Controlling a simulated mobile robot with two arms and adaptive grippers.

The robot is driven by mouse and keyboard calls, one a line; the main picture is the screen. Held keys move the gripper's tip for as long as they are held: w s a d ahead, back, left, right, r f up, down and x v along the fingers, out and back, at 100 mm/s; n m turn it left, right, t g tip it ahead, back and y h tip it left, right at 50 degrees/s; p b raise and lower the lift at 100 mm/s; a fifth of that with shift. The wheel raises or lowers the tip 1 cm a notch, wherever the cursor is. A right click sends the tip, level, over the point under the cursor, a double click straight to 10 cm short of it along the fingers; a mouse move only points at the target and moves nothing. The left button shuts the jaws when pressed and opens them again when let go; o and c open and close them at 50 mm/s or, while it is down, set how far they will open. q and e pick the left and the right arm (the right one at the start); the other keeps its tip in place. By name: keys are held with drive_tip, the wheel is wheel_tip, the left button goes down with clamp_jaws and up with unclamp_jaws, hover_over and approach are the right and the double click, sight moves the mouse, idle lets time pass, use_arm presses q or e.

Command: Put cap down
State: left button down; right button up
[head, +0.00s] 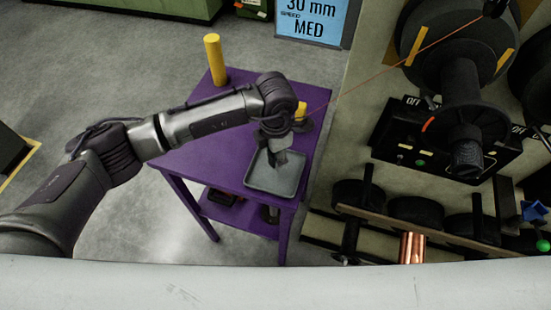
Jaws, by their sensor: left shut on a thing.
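My left gripper (277,142) reaches in from the left and points down over a shallow grey tray (249,178) on a purple table (196,160). It is shut on a small dark thing, taken to be the cap (281,158), low over the tray. The gripper hides much of the cap, and I cannot tell whether the cap touches the tray floor. My right gripper is not in view.
A yellow post (215,60) stands at the table's back left corner. A small yellow piece (301,110) shows behind my wrist. A dark spool machine (460,90) with a thin orange line stands at the right. The table's left part is clear.

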sight(275, 171)
use_arm(q)
wheel_tip(275, 171, down, 3)
drive_tip(key=shift+f+p, duration=0.15)
drive_tip(key=shift+p, duration=0.6)
drive_tip(key=shift+f, duration=0.25)
drive_tip(key=c, duration=0.6)
unclamp_jaws()
wheel_tip(275, 171, up, 11)
drive_tip(key=b, duration=0.4)
drive_tip(key=shift+r, duration=0.5)
